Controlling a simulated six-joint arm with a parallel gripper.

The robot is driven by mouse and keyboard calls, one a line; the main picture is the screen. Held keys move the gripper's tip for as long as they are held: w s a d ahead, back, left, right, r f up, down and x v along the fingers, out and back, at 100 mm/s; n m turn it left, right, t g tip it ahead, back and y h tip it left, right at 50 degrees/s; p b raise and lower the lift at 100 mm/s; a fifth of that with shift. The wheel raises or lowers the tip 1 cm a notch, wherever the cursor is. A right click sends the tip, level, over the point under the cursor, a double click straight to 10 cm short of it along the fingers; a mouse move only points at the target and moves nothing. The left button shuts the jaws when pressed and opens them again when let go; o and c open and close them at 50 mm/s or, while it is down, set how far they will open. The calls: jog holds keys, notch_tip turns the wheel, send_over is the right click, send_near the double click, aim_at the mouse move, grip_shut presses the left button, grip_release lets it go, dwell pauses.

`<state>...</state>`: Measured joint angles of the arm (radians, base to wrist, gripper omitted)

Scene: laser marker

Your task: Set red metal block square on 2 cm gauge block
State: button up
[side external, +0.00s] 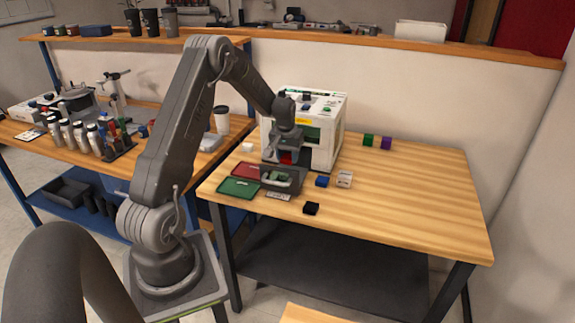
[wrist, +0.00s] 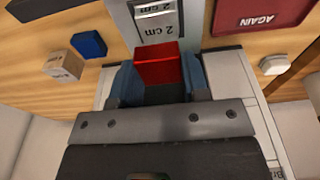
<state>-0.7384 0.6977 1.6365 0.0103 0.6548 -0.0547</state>
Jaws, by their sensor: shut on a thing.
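The red metal block (wrist: 157,70) is held between the two blue-tipped fingers of my gripper (wrist: 160,82) in the wrist view. In the side view the block shows as a small red patch (side external: 286,157) below my gripper, in front of the white laser marker (side external: 330,130). A grey piece labelled 2 cm (wrist: 155,16), which looks like the gauge block, lies just beyond the red block in the wrist view. The underside of the red block is hidden, and I cannot tell whether it touches anything.
A red tray (side external: 246,171) marked AGAIN and a green tray (side external: 238,187) lie left of a grey fixture (side external: 294,184). A blue block (side external: 322,181), a beige block (side external: 344,179) and a black block (side external: 311,208) stand nearby.

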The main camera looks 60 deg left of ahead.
aim_at(287, 158)
jog(key=shift+f, duration=1.8)
jog(key=shift+f, duration=0.1)
jog(key=o, duration=1)
jog(key=shift+c, duration=0.2)
